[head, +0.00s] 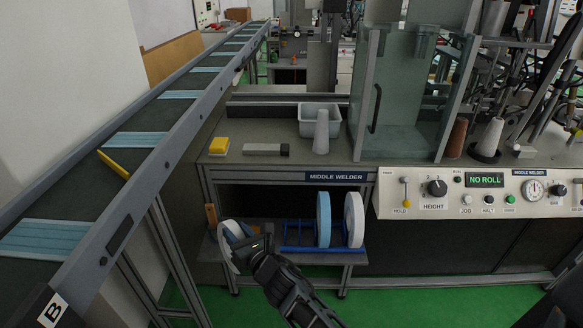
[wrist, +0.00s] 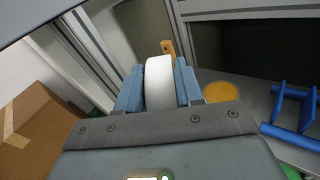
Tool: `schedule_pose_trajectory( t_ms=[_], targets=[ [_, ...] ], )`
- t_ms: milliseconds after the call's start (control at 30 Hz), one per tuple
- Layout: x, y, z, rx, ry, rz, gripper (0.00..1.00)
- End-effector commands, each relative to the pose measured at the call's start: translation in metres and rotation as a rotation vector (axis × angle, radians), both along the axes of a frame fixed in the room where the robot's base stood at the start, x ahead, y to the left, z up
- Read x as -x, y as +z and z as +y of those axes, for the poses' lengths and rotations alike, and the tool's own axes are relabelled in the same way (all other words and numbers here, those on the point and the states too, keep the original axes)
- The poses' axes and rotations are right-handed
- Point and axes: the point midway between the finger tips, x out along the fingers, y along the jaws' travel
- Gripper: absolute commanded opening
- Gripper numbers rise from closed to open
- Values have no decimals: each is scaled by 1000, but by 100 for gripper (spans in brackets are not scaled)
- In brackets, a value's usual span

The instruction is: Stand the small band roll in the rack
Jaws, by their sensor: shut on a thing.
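The small band roll (head: 227,252) is a white disc at the left end of the lower shelf under the bench. My gripper (head: 243,243) is shut on it. In the wrist view the white edge of the roll (wrist: 159,82) sits between the two blue finger pads. The blue rack (head: 300,248) stands on the shelf to the right of my gripper. It holds a light blue roll (head: 323,220) and a white roll (head: 354,221) upright at its right side, and its left part looks empty. Part of the rack (wrist: 290,122) shows at the right in the wrist view.
A flat orange disc (wrist: 222,91) lies on the shelf beside my gripper. A wooden upright piece (head: 211,216) is at the shelf's left end. The conveyor (head: 130,160) runs along the left. The bench top (head: 230,172) hangs over the shelf. A cardboard box (wrist: 38,115) stands at left.

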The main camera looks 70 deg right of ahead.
Motion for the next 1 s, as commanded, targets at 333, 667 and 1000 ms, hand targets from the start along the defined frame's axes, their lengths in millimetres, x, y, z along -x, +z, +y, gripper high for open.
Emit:
schedule_pose_trajectory(
  t_ms=[333,667,1000],
  targets=[
    [5,30,-49,8,-125,29,4],
    [10,52,-78,10,-207,46,4],
    [42,126,-166,-2,-507,126,4]
  ],
)
